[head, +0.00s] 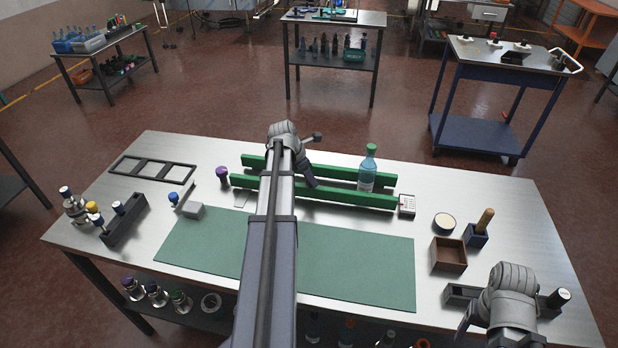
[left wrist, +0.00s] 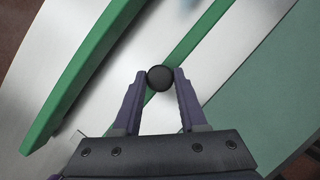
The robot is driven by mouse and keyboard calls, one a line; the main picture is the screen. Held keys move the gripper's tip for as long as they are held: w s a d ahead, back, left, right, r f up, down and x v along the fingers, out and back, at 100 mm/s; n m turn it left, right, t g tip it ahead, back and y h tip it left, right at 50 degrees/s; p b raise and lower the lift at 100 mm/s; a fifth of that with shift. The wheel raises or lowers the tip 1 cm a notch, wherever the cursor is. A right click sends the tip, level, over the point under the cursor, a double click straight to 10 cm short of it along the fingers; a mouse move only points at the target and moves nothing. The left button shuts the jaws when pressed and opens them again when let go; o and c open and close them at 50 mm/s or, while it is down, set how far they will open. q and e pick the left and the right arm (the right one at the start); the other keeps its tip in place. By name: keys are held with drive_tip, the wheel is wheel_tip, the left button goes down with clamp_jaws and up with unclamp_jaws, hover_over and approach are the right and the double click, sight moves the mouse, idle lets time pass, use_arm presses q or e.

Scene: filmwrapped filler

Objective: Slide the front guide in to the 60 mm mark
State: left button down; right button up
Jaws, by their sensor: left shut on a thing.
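The green front guide (head: 355,199) lies along the table behind the green mat, with the parallel green back guide (head: 260,164) beyond it. A gap separates them, and a bottle (head: 367,172) stands upright in it towards the right. My left gripper (head: 314,184) reaches down at the middle of the front guide. In the left wrist view its fingers (left wrist: 160,80) are shut on a round black knob (left wrist: 160,78), which hides part of the front guide (left wrist: 205,42). The back guide (left wrist: 85,65) lies left there. No scale marks are readable. My right gripper (head: 468,318) is at lower right, its fingers unclear.
A green mat (head: 350,262) lies in front of the guides. A white printed card (head: 407,204) is at their right end. A purple-topped knob (head: 222,175) stands at the left. A brown box (head: 449,254) and a round dish (head: 444,223) stand further right.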

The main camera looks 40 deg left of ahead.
use_arm(q)
drive_tip(key=shift+w+a, duration=0.35)
drive_tip(key=shift+w, duration=0.2)
drive_tip(key=shift+w+a, duration=0.3)
drive_tip(key=shift+w, duration=0.25)
drive_tip(key=shift+c, duration=2.2)
unclamp_jaws()
wheel_tip(320, 180, up, 7)
drive_tip(key=p, duration=0.7)
hover_over(303, 185)
drive_tip(key=shift+r, duration=0.1)
